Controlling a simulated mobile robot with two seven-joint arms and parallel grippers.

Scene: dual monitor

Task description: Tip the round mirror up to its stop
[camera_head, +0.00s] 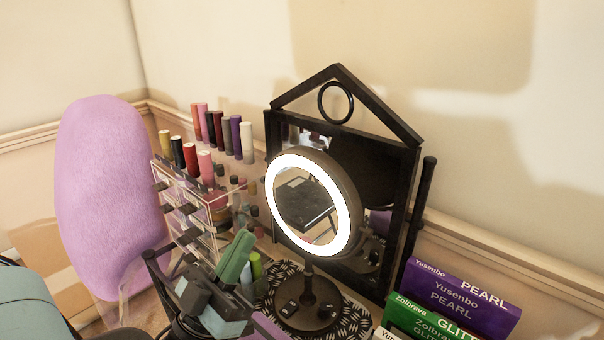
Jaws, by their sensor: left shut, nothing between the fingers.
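The round mirror (343,203) has a glowing white ring and a dark rim. It stands on a thin stem over a round dark base (322,313) in the middle of the view. Its face points toward the front left, and its glass reflects a dark tabletop shape. I cannot tell its exact tilt. My left gripper (241,245) is shut and empty, with green fingers pointing up. It is left of the stem and below the mirror's lower left rim, apart from the rim in the picture. My right gripper is not in view.
A large dark-framed mirror (405,190) stands close behind. A clear organizer (185,200) with several cosmetics tubes is at left, beside a fluffy purple chair back (108,190). Purple (460,297) and green (425,318) boxes stand at lower right. A patterned tray (354,318) lies under the base.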

